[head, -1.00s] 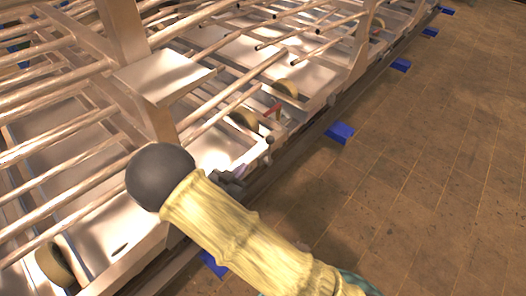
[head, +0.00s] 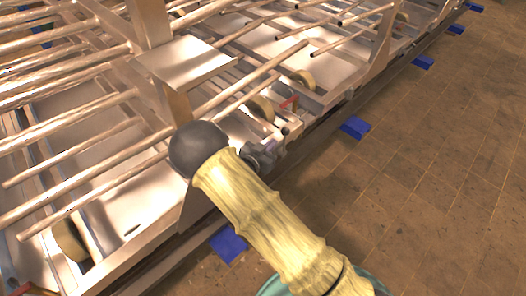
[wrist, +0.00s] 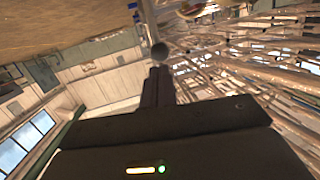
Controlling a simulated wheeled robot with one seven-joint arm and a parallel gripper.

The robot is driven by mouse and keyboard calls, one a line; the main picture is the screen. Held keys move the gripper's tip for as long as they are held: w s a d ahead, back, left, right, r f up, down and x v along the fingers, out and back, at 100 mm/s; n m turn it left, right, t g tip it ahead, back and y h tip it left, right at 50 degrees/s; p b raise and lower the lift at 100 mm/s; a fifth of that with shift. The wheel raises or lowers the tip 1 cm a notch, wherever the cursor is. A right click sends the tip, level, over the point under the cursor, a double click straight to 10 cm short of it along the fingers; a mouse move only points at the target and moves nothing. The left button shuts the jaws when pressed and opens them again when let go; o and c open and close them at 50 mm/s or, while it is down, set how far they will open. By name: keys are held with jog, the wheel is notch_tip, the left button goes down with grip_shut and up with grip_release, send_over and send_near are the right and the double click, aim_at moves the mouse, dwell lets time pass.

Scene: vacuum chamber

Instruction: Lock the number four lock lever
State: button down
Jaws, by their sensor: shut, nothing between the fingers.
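My gripper (head: 264,153) is at the side rail of the metal frame in the head view, with my yellow-sleeved arm behind it. In the wrist view its dark fingers (wrist: 158,76) are shut together and empty. A lever with a round grey knob (wrist: 160,49) on a pale rod stands just beyond the fingertips; I cannot tell whether they touch. The knob also shows in the head view (head: 285,130), just past my gripper. A red part (head: 289,103) sits behind it on the frame. No lever number is readable.
The frame carries many long pipes (head: 250,90) and tan wheels (head: 261,108). Blue blocks (head: 355,128) line its lower edge. The brown tiled floor (head: 440,180) at the right is clear.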

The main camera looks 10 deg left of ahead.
aim_at(283, 133)
jog(key=x, duration=0.5)
jog(key=shift+w+a, duration=0.1)
dwell(0.3)
